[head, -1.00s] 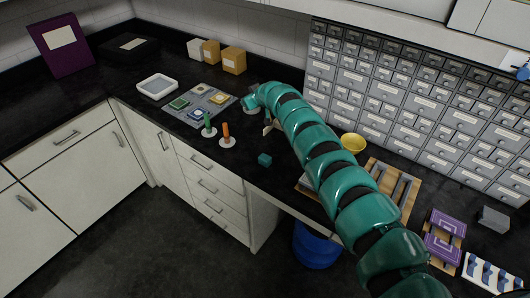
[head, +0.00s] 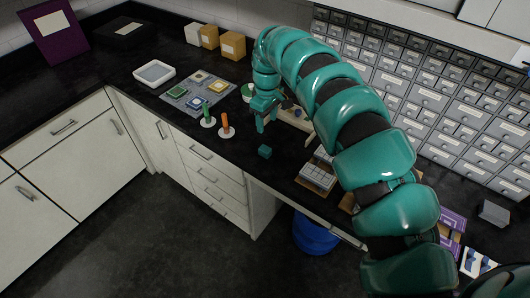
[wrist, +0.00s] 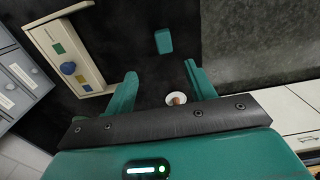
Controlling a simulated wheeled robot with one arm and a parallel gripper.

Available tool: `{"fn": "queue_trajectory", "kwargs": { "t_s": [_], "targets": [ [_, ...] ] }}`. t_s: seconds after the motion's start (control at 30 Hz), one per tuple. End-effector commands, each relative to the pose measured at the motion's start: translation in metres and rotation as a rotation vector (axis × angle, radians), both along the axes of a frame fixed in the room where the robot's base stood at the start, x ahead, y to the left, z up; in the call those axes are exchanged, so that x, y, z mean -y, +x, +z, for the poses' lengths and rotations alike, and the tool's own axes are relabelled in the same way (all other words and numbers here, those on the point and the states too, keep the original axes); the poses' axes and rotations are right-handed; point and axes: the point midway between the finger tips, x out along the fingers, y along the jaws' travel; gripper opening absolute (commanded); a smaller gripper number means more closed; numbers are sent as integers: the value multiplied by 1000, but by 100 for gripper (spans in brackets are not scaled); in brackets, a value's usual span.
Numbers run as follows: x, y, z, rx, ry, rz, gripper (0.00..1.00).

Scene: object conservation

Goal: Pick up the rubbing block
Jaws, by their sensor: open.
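A small teal block, which looks like the rubbing block (head: 264,151), lies on the black counter near its front edge. It also shows in the wrist view (wrist: 163,41), beyond the fingertips and roughly in line with the gap between them. My gripper (head: 265,124) is above the counter, just behind the block in the head view and apart from it. In the wrist view my gripper (wrist: 160,74) has its two teal fingers spread wide, with nothing between the tips.
Orange (head: 225,124) and green (head: 206,112) upright pieces on white discs stand left of my gripper. A wooden frame with coloured pieces (wrist: 68,66) lies beside it. A grey compartment tray (head: 318,175) is to the right. Drawer cabinets (head: 440,95) line the back.

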Motion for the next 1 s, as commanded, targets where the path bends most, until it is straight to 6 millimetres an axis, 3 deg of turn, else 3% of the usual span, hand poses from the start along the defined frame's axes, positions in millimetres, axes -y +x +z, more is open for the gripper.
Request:
{"fn": "queue_trajectory", "kwargs": {
  "t_s": [0.2, 0.43, 0.7, 1.0],
  "targets": [
    [-2, -2, -38, -2, 2, 2, 55],
    [-1, -1, -63, -2, 1, 1, 55],
    [-1, -1, -84, -1, 1, 0, 55],
    [-3, 0, -91, 3, 3, 1, 55]
  ]
}}
